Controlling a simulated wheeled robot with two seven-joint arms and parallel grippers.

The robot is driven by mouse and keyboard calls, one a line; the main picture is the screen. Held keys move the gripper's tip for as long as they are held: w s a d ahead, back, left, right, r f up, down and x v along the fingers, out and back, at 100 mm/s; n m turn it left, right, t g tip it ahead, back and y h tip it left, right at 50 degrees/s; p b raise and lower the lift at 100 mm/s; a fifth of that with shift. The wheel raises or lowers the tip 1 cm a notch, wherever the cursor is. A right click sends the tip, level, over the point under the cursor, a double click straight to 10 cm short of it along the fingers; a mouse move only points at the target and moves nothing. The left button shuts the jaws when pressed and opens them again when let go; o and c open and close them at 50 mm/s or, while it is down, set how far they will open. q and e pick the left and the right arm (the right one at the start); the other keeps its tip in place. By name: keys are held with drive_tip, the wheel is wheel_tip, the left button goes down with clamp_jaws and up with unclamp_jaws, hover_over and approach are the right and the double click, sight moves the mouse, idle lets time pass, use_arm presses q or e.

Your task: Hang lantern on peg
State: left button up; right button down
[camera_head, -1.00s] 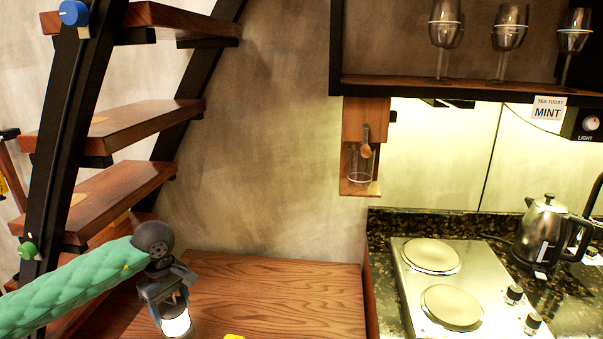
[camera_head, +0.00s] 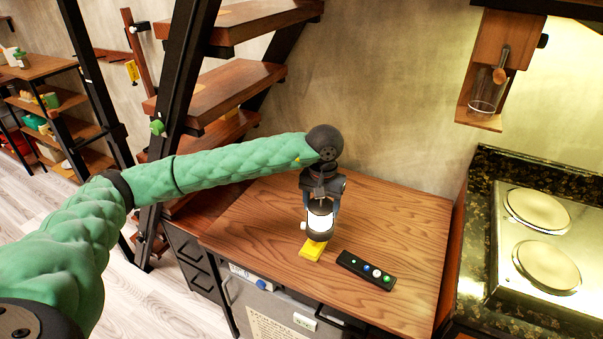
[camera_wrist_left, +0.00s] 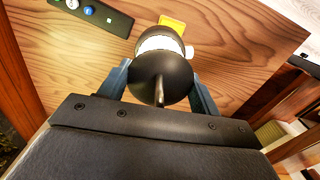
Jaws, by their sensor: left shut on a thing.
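The lantern (camera_head: 320,220) has a glowing white body and a dark cap and base. My left gripper (camera_head: 321,192) is shut on it and holds it upright over the wooden counter. In the left wrist view, the dark round cap of the lantern (camera_wrist_left: 160,76) sits between the two blue-grey fingers. A small pale peg-like piece (camera_head: 140,27) sticks out of a wooden upright behind the stair, left of the lantern; I cannot tell if it is the task's peg. My right gripper is out of view.
On the wooden counter (camera_head: 390,215) lie a yellow block (camera_head: 312,250), just below the lantern, and a black strip with coloured buttons (camera_head: 366,270). The open stair (camera_head: 215,95) with black stringers stands left. A steel hob (camera_head: 540,240) is at right, under a small wooden shelf holding a glass (camera_head: 487,92).

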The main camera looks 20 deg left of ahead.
use_arm(q)
drive_tip(key=s+a+r+n, duration=0.1)
drive_tip(key=s+a+n, duration=0.1)
drive_tip(key=a+n, duration=0.5)
drive_tip(key=s+a+r+n, duration=0.1)
drive_tip(key=s+a+n, duration=0.2)
drive_tip(key=a+n, duration=0.4)
drive_tip(key=shift+a+r, duration=0.15)
drive_tip(key=shift+a, duration=0.7)
